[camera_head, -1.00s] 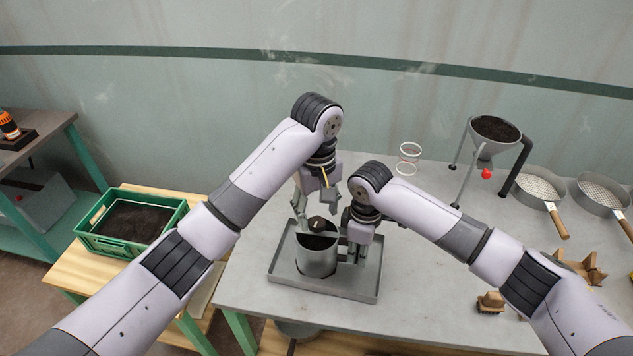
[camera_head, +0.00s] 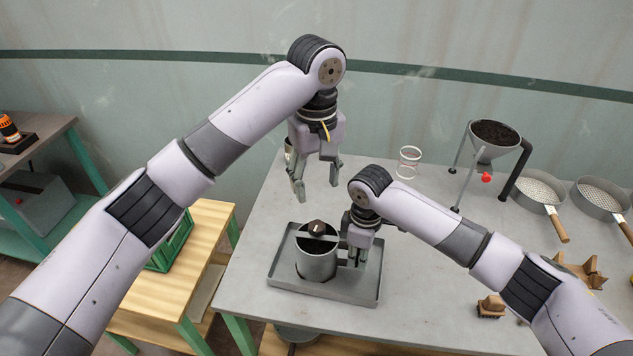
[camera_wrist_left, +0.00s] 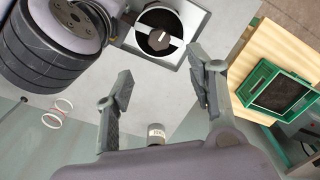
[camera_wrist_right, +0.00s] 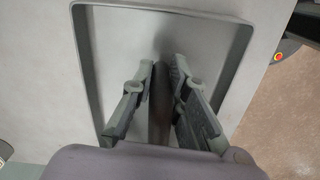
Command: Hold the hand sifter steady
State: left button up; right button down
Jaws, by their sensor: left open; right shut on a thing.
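The hand sifter (camera_head: 317,266) is a grey metal cup with a crossbar and a dark knob (camera_head: 317,227) on top. It stands upright in a shallow grey tray (camera_head: 350,293). The left wrist view shows its open top and knob (camera_wrist_left: 159,38). My right gripper (camera_head: 357,254) is at the sifter's right side, shut on its grey handle, which shows between the fingers in the right wrist view (camera_wrist_right: 158,105). My left gripper (camera_head: 317,191) is open and empty in the air above and behind the sifter, fingers pointing down.
A funnel of dark soil (camera_head: 494,133) stands on legs at the back right. Round sieves (camera_head: 539,190) and brown wooden blocks (camera_head: 491,306) lie to the right. A clear ringed cup (camera_head: 409,162) stands at the back. A green crate (camera_head: 172,245) is partly hidden by my left arm.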

pick_arm(q)
jog(key=shift+c, duration=0.3)
jog(key=shift+w+f, duration=0.1)
jog(key=shift+f, duration=0.1)
jog(key=shift+c, duration=0.8)
jog(key=w+f+t, duration=0.1)
jog(key=f, duration=0.2)
jog(key=w+a+f+n+t, duration=0.1)
jog(key=f, duration=0.2)
jog(key=w+f+t+y, duration=0.1)
jog(key=f, duration=0.2)
jog(key=shift+w+a+t, duration=0.15)
jog(key=shift+w+t, duration=0.15)
jog(key=shift+c, duration=0.3)
jog(key=m+t, duration=0.6)
jog(key=t, duration=0.8)
send_near(317, 235)
jog(key=shift+n, duration=0.3)
jog(key=w, duration=1.2)
jog(key=shift+a+f, duration=0.1)
jog(key=shift+a, duration=0.25)
